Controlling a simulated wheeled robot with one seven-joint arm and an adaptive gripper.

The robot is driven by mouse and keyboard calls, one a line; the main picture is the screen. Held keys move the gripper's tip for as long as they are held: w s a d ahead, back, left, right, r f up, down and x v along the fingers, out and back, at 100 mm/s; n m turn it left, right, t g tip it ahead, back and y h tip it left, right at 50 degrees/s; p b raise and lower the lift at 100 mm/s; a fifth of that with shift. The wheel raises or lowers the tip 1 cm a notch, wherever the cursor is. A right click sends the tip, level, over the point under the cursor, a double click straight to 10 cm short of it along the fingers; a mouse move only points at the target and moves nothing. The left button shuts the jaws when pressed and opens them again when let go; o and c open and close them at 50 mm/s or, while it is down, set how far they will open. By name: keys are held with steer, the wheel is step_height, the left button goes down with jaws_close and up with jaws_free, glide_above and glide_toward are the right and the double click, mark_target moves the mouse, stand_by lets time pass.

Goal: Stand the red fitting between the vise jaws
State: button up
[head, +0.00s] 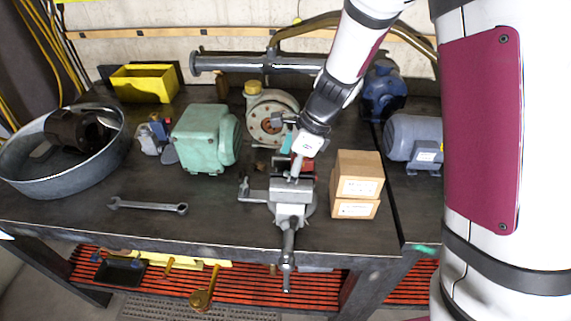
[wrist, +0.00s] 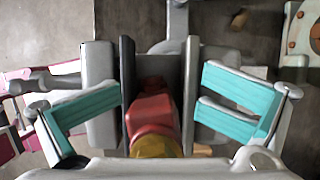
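The grey vise (head: 291,190) stands near the front edge of the bench, below my gripper. Part of the red fitting (head: 303,163) also shows just behind the vise top in the head view. I cannot tell whether it touches either jaw or what it rests on.
Two stacked cardboard boxes (head: 357,184) stand close right of the vise. A green motor (head: 205,140), a round flanged motor (head: 270,118) and a grey motor (head: 413,140) stand around it. A wrench (head: 148,206) lies left, with bare bench around it. A metal tub (head: 108,170) is far left.

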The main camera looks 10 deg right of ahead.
steer(key=v, duration=1.1)
steer(key=shift+d+r, duration=0.2)
steer(key=shift+r, duration=0.15)
steer(key=shift+s+d+r+n, duration=0.1)
steer(key=shift+s+r+n, duration=0.2)
steer(key=shift+r, duration=0.1)
steer(key=s+d+r+n+t+h, duration=0.1)
steer(key=s+d+r+n, duration=0.1)
steer(key=s+n, duration=0.4)
steer(key=s+d+r+n+t+h, duration=0.2)
steer(key=s+d+r+n, duration=0.1)
steer(key=s+r+n, duration=0.2)
steer(key=s+d+r+n+t+h, duration=0.1)
steer(key=s+d+r+n, duration=0.2)
steer(key=s+n, duration=0.5)
steer(key=shift+s+r+n+t, duration=0.25)
steer(key=shift+s+n+t, duration=0.05)
steer(key=shift+s, duration=0.35)
